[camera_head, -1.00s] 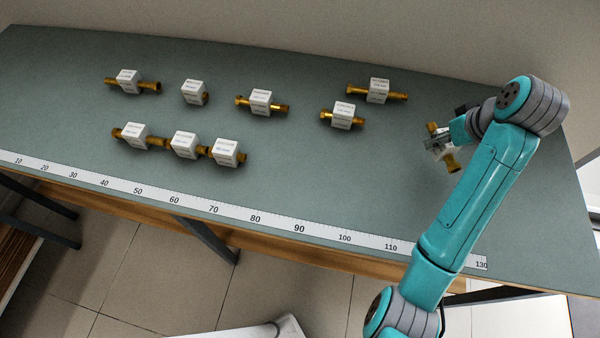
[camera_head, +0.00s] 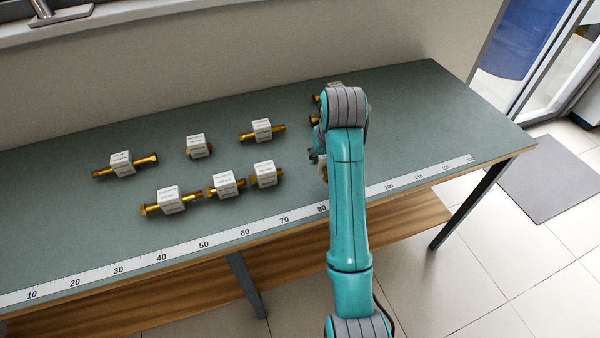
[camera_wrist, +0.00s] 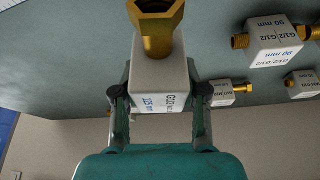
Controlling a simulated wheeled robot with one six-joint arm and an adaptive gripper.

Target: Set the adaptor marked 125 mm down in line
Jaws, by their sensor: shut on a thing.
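My gripper (camera_wrist: 160,98) is shut on a white block adaptor (camera_wrist: 160,70) with a brass hex end. Its label reads 125 mm in the wrist view. In the head view my arm hides most of the gripper (camera_head: 316,157) and the held adaptor; a bit of brass shows beside the arm. Left of it, a front line of three adaptors lies end to end: a left one (camera_head: 171,200), a middle one (camera_head: 225,185) and a right one (camera_head: 264,174). Whether the held adaptor touches the bench cannot be told.
Behind the line lie loose adaptors at left (camera_head: 121,163), middle (camera_head: 196,146) and right (camera_head: 262,130). My arm partly hides others. The wrist view shows an adaptor marked 90 mm (camera_wrist: 275,45). A ruler strip (camera_head: 160,256) runs along the bench's front edge.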

